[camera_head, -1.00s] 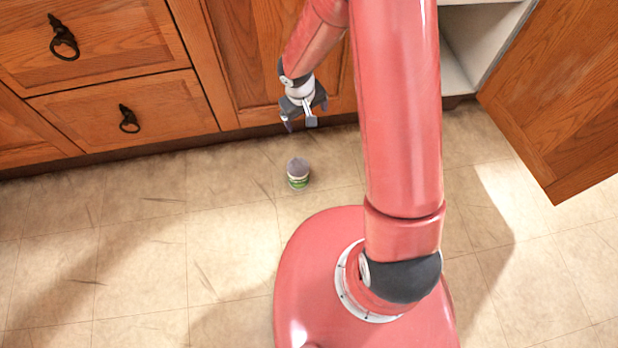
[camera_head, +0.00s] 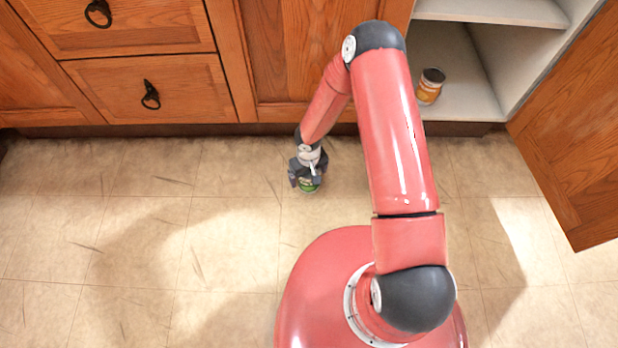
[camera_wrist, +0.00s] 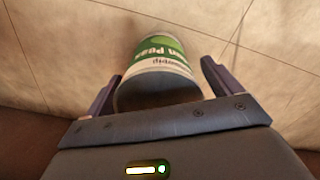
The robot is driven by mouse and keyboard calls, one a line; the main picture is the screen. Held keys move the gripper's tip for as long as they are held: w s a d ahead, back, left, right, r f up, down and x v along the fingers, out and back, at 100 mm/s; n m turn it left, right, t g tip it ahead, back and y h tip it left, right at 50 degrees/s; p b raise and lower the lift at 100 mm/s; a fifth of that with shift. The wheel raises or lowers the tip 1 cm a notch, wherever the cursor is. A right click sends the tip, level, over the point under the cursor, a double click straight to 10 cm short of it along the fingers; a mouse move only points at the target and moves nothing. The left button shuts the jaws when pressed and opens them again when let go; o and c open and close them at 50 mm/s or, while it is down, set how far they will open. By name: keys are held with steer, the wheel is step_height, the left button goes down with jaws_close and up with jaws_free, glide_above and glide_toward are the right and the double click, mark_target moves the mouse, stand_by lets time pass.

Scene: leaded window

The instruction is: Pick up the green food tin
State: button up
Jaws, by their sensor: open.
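The green food tin (camera_head: 309,186) stands on the tiled floor in front of the cabinets, mostly hidden under my gripper in the head view. My gripper (camera_head: 305,178) is low over it, fingers pointing down. In the wrist view the tin (camera_wrist: 165,62), with a green and white label and a dark lid, lies between the two open fingers of my gripper (camera_wrist: 158,85). The left finger is close to the tin's side; whether it touches I cannot tell. A gap shows between the tin and the right finger.
An orange-labelled jar (camera_head: 429,88) stands in the open white cabinet (camera_head: 455,60). The open wooden door (camera_head: 575,130) juts out at the right. Closed drawers (camera_head: 150,88) line the back left. The floor (camera_head: 130,220) at left is clear.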

steer(key=shift+f, duration=0.55)
steer(key=c, duration=1.4)
steer(key=shift+r, duration=0.1)
